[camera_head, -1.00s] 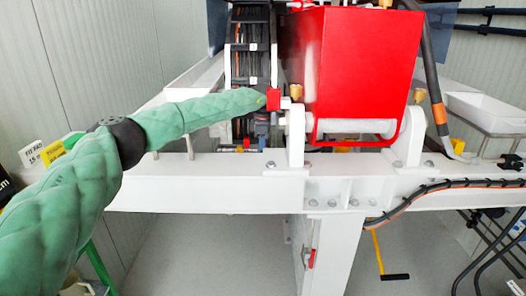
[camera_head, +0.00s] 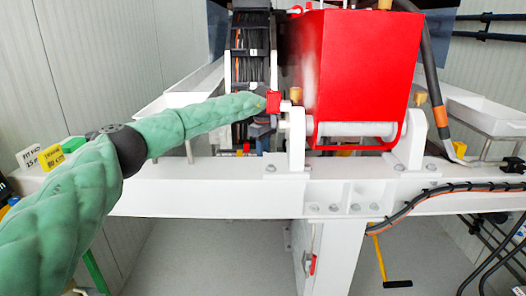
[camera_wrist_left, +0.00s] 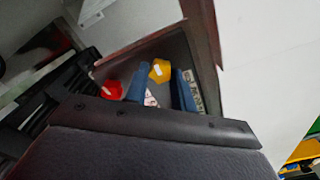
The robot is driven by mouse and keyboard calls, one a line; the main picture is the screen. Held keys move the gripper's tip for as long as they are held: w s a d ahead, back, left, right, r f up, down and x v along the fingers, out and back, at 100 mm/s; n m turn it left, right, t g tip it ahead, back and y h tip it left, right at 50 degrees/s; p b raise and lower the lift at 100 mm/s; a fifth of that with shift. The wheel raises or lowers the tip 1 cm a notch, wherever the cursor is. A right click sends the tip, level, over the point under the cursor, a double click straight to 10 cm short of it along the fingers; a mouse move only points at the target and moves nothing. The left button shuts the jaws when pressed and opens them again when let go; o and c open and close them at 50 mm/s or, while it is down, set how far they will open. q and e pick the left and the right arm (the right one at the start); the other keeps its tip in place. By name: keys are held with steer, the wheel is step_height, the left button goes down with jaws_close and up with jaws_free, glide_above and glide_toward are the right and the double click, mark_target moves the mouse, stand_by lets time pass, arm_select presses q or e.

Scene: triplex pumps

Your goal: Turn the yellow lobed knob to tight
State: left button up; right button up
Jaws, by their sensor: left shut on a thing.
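The yellow lobed knob (camera_wrist_left: 160,70) shows in the left wrist view, with a small pale mark on its face. My left gripper (camera_wrist_left: 160,78) has its two blue fingers on either side of the knob and is shut on it. A red knob (camera_wrist_left: 112,90) sits just left of the fingers, apart from the yellow one. In the head view my left arm reaches to the dark gap beside the red tank, where its gripper (camera_head: 263,128) is mostly hidden by the green sleeve. I cannot make out the yellow knob there. My right gripper is not in view.
The red tank (camera_head: 358,65) stands right of my left arm on a white frame beam (camera_head: 250,195). A red block (camera_head: 273,102) is close to the sleeve's end. A cable chain (camera_head: 250,50) rises behind it. A dark panel edge (camera_wrist_left: 203,30) runs close to the fingers.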

arm_select(q)
steer(key=shift+r, duration=0.2)
steer(key=o, duration=1)
steer(key=shift+f, duration=0.15)
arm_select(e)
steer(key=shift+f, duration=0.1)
arm_select(q)
step_height(320, 180, up, 7)
steer(key=shift+r+b, duration=0.1)
steer(key=shift+b, duration=0.55)
steer(key=shift+r, duration=0.35)
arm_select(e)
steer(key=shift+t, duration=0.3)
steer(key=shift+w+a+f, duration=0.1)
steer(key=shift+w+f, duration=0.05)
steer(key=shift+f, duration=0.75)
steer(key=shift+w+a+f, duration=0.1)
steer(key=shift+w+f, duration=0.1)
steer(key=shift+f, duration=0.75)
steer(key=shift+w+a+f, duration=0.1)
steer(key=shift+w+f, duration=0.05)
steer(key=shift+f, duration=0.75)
